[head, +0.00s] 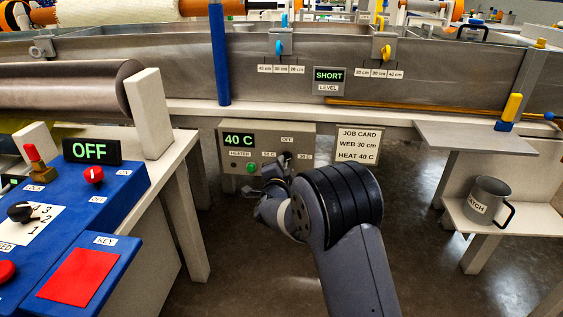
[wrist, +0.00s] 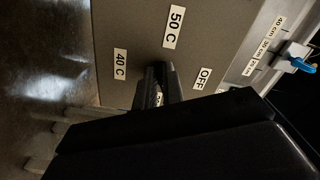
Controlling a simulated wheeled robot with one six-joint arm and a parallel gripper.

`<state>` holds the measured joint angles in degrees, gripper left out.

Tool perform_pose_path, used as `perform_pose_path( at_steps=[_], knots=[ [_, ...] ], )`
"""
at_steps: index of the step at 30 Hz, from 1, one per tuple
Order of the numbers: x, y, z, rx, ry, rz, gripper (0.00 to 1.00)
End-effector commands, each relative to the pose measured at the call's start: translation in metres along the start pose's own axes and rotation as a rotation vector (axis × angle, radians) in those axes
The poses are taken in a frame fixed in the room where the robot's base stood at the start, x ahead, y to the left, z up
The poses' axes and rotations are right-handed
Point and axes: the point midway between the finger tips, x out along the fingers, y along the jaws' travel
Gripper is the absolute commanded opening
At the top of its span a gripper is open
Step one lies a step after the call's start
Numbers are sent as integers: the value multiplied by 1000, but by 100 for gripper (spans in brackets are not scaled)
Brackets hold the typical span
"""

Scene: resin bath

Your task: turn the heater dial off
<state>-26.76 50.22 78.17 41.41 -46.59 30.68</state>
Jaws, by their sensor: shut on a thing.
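The heater box (head: 226,145) is a grey panel below the trough, with a green display (head: 238,140) reading 40 C and a lit green lamp (head: 250,167). Its labels include OFF (head: 287,139). In the wrist view the panel (wrist: 140,30) carries labels 50 C (wrist: 174,27), 40 C (wrist: 120,64) and OFF (wrist: 202,78). My gripper (head: 283,163) is at the panel, below the OFF label. In the wrist view its fingers (wrist: 158,85) are shut on the heater dial, between those labels. The dial is almost wholly hidden by the fingers, so its pointing direction cannot be told.
A job card (head: 357,146) reading HEAT 40 C hangs right of the heater box. A blue control desk (head: 130,190) with a separate OFF display (head: 92,150) stands left. A grey shelf (head: 470,136) and a jug (head: 485,198) are at right. The trough (head: 440,88) overhangs behind.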

Motion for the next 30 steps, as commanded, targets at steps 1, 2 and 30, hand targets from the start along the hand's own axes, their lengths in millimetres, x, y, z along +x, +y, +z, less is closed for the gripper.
perform_pose_path(
  at_steps=[1,2,30],
  knots=[
    [0,0,0,-44,-2,1,0],
    [0,0,0,-73,-1,1,0],
    [0,8,-5,-915,-2,0,0]
  ],
)
